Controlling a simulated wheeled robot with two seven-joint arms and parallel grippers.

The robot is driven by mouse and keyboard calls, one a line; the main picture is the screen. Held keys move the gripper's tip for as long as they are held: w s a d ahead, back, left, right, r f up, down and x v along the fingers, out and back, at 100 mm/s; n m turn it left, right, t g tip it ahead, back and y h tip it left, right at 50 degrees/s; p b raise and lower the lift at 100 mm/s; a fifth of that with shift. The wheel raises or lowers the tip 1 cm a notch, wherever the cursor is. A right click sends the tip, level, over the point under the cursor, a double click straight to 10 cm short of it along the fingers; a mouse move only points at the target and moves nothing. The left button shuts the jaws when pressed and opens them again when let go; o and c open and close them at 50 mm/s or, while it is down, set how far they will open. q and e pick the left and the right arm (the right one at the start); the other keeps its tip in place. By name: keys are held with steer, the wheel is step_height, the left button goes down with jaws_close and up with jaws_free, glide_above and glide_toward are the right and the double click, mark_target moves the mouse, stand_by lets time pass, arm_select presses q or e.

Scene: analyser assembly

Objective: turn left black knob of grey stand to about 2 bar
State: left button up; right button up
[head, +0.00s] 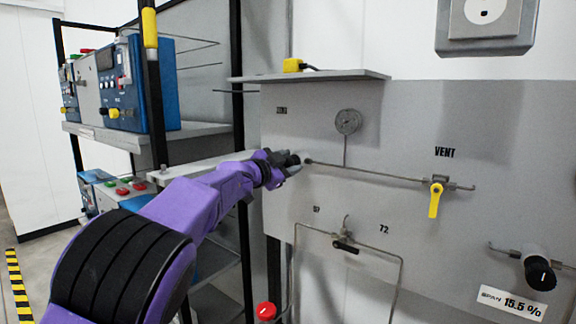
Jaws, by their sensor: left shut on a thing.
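The grey stand (400,120) fills the middle and right of the head view. My left gripper (296,163) reaches in from the left and is shut on the left black knob (294,159), at the left end of the thin pipe. My fingers hide most of the knob, so its turn cannot be read. A small round gauge (348,122) sits above the pipe, right of my gripper. Its needle is too small to read. My right gripper is not in view.
A yellow VENT valve handle (435,200) hangs at the pipe's right. A second black knob (539,273) sits at lower right, above a 15.5 % label (511,303). A black-handled valve (345,246) is below my gripper. A rack with blue boxes (145,85) stands left.

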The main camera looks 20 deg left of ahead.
arm_select(q)
steer(key=m, duration=0.2)
steer(key=m+b, duration=0.2)
steer(key=m, duration=0.1)
steer(key=shift+d+f+m, duration=0.1)
steer(key=shift+f+m, duration=0.15)
steer(key=shift+m, duration=0.05)
steer(key=m+b, duration=0.3)
steer(key=m, duration=0.3)
steer(key=shift+f+b, duration=0.2)
steer(key=shift+b, duration=0.1)
steer(key=m+b, duration=0.1)
steer(key=m, duration=0.2)
steer(key=m+b, duration=0.2)
steer(key=m, duration=0.1)
steer(key=shift+f+m+b, duration=0.2)
steer(key=shift+m+b, duration=0.1)
steer(key=m+b, duration=0.1)
steer(key=m, duration=0.2)
steer(key=shift+b, duration=0.4)
steer(key=shift+w+m+b, duration=0.1)
steer(key=shift+m+b, duration=0.4)
steer(key=shift+m, duration=1.2)
steer(key=o, duration=0.8)
steer(key=shift+c, duration=0.2)
steer(key=shift+o, duration=1.2)
steer(key=shift+r, duration=0.15)
